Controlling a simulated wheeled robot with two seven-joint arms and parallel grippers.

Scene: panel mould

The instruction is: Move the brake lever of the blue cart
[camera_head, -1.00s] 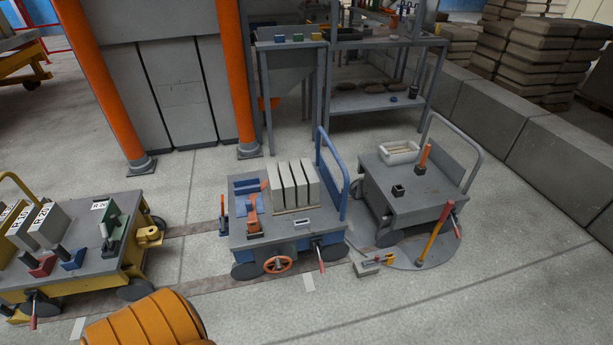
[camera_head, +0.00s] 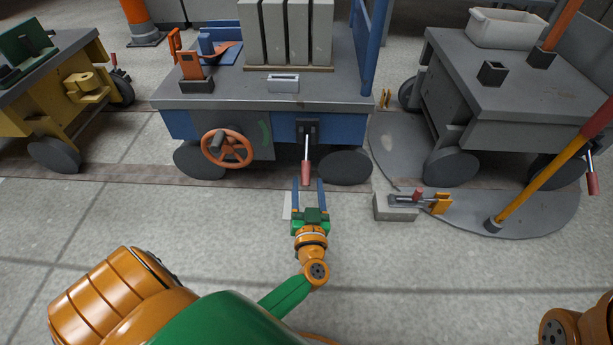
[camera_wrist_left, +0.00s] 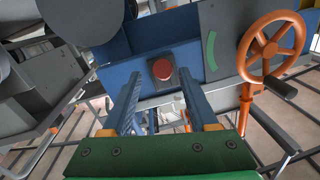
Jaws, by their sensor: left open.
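The blue cart (camera_head: 270,90) stands in the middle of the head view, its blue front facing me. Its brake lever (camera_head: 306,172) has a pale shaft and a red grip, and hangs downward and outward from a dark bracket on the front. In the left wrist view the red grip (camera_wrist_left: 162,69) shows end-on between the fingers. My left gripper (camera_head: 309,184) is open, its two blue fingers pointing at the cart on either side of the grip's end. I cannot tell whether they touch it. My right gripper is out of view.
An orange handwheel (camera_head: 227,148) sits left of the lever. A grey block with a small clamp (camera_head: 396,207) lies on the floor at right, near a leaning yellow-and-red bar (camera_head: 545,180). A yellow cart (camera_head: 70,110) and a grey cart (camera_head: 490,95) flank the blue one.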

